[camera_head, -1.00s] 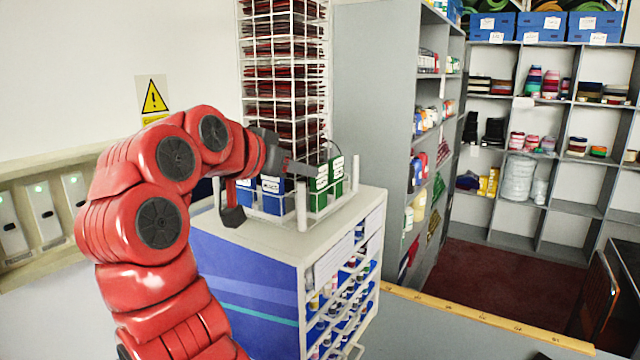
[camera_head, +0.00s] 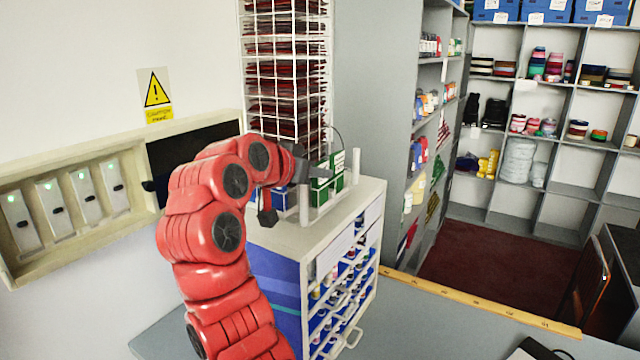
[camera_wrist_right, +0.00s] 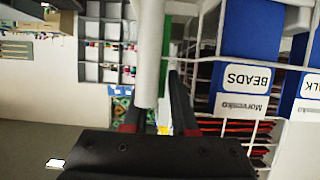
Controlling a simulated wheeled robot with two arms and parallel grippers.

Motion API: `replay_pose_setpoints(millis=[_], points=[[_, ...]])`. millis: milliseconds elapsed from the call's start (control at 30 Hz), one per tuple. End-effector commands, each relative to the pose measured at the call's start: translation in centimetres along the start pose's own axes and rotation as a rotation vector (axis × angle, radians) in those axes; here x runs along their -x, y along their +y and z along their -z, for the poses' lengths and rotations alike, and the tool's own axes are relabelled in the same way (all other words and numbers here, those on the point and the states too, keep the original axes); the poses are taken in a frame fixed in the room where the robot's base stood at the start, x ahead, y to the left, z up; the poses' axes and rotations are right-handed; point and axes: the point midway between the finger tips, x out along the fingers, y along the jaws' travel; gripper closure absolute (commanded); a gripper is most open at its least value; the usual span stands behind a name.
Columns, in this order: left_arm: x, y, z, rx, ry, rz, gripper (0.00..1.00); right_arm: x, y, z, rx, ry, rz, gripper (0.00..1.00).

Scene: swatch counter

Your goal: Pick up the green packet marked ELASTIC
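Two green packets (camera_head: 337,174) stand in a rack on top of the cabinet, with blue packets (camera_head: 281,199) to their left. The marking on the green packets is too small to read. My right gripper (camera_head: 294,193) is open at the rack, with one finger in front of the green packets. In the right wrist view, a white post (camera_wrist_right: 150,50) stands between the open fingers, with a narrow green edge (camera_wrist_right: 166,48) just behind it. A blue packet marked BEADS (camera_wrist_right: 248,45) is to the right. My left gripper is not in view.
White corner posts (camera_head: 305,204) rise around the rack. A tall wire rack (camera_head: 286,75) of dark red swatches stands behind. The cabinet (camera_head: 330,226) holds small bottles in its side. A grey shelf unit (camera_head: 385,130) stands to the right.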

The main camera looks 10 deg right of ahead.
Motion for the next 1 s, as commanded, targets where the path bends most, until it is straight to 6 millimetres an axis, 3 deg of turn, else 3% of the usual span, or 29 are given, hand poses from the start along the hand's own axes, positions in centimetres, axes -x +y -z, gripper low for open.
replay_pose_setpoints(millis=[33,133,667,1000], points=[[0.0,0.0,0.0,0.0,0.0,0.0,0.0,0.0,0.0,0.0,0.0,0.0,0.0,0.85],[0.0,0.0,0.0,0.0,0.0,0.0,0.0,0.0,0.0,0.0,0.0,0.0,0.0,1.0],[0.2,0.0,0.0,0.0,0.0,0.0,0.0,0.1,0.0,0.3,-0.001,0.0,0.0,1.0],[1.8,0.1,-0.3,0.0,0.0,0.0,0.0,1.1,0.1,2.7,-0.002,0.0,0.001,1.0]])
